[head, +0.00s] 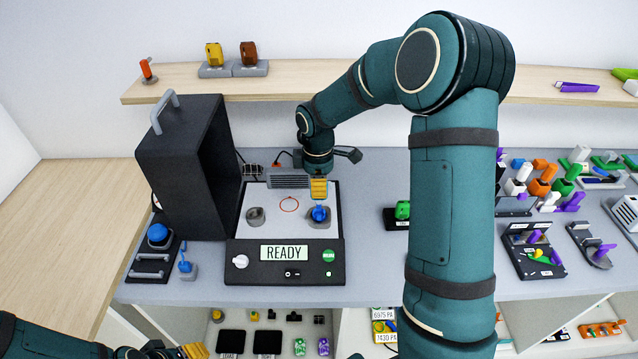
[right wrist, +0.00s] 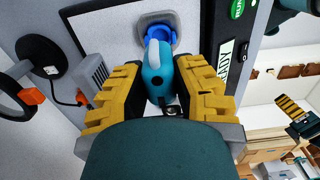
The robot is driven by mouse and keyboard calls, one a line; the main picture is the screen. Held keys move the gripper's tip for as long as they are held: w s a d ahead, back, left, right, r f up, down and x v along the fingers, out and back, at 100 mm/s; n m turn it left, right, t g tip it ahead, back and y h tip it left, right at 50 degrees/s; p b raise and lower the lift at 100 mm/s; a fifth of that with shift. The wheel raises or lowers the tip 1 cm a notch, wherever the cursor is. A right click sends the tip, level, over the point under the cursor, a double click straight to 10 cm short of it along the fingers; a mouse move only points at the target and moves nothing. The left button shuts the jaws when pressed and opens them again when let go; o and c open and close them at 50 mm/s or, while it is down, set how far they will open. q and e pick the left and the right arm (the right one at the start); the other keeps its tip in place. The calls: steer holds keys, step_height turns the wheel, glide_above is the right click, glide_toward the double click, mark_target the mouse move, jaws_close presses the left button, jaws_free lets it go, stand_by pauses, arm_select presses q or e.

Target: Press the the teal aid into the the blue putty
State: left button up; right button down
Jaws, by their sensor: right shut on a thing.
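The teal aid (right wrist: 157,72) is between the yellow fingers of my right gripper (right wrist: 158,95) in the right wrist view. Its far end is at a grey-blue cup (right wrist: 172,19); I cannot tell whether it touches what is inside. In the head view my right gripper (head: 319,190) points down just above the blue putty (head: 320,214), in a grey holder on the right of the white plate; the fingers mostly hide the aid there. My left gripper (head: 178,351) is partly in view at the bottom left of the head view, away from the machine; its opening is unclear.
The machine (head: 290,272) reads READY and has a white knob and a green button. A second grey holder (head: 256,215) sits left on its plate. A tall dark box (head: 182,165) stands to its left. Several colourful parts (head: 545,185) crowd the bench at right.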

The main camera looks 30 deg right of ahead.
mark_target(319, 201)
steer(key=shift+f+b, duration=1.55)
steer(key=shift+f, duration=1.05)
steer(key=shift+s+f, duration=0.1)
steer(key=shift+f, duration=0.45)
steer(key=c, duration=0.6)
jaws_free()
steer(key=shift+c, duration=0.2)
steer(key=shift+r, duration=0.15)
step_height(319, 201, up, 12)
steer(key=shift+a+f, duration=0.1)
steer(key=shift+a, duration=0.05)
